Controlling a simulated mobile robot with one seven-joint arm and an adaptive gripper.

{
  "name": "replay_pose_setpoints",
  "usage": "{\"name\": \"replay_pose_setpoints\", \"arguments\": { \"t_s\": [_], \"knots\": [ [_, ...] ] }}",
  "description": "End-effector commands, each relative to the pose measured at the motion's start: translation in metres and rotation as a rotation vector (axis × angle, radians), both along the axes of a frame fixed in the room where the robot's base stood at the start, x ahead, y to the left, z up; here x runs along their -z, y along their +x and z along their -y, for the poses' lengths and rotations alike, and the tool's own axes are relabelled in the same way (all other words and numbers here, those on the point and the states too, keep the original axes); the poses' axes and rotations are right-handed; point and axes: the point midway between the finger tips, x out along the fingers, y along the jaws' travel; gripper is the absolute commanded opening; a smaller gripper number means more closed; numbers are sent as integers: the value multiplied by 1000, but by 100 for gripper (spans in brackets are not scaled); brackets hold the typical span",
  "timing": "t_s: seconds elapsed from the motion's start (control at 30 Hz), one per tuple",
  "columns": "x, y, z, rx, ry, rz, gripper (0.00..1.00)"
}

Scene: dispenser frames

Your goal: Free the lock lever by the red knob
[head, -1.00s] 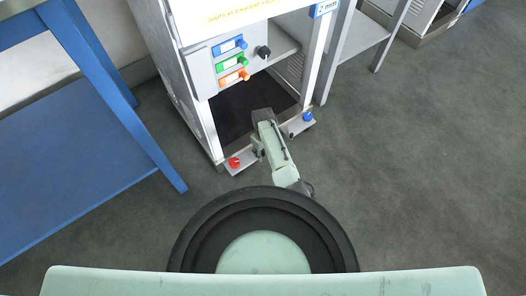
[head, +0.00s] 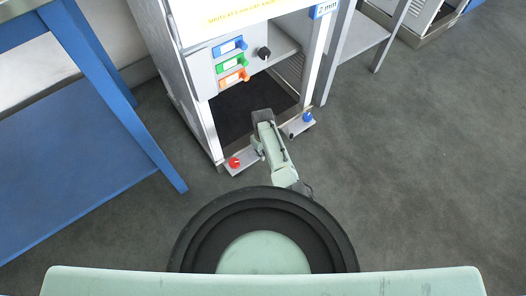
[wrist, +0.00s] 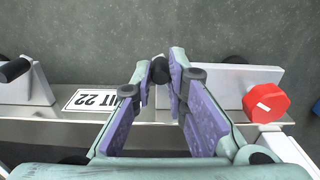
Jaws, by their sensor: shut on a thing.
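The red knob (wrist: 266,102) stands at the right end of a light grey plate, the lock lever (wrist: 225,78), in the wrist view. In the head view the red knob (head: 234,162) is at the front left foot of the dispenser frame. My gripper (wrist: 163,78) has its purple-padded fingers closed around a black peg (wrist: 160,68) at the lever's left end. Most of the peg is hidden between the fingers. In the head view my arm covers that end of the lever.
A second lever with a blue knob (head: 308,117) is at the frame's front right foot; its black peg (wrist: 15,68) shows in the wrist view. A label (wrist: 95,99) lies between. A blue table (head: 75,165) stands left.

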Motion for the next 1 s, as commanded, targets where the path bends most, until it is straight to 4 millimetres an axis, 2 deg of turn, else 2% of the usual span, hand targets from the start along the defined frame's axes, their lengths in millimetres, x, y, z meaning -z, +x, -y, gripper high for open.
{"name": "replay_pose_setpoints", "arguments": {
  "t_s": [0.27, 1.0],
  "knots": [
    [-3, -8, -6, 159, 3, -1, 0],
    [0, -28, -34, 815, 1, 0, 0]
  ]
}}
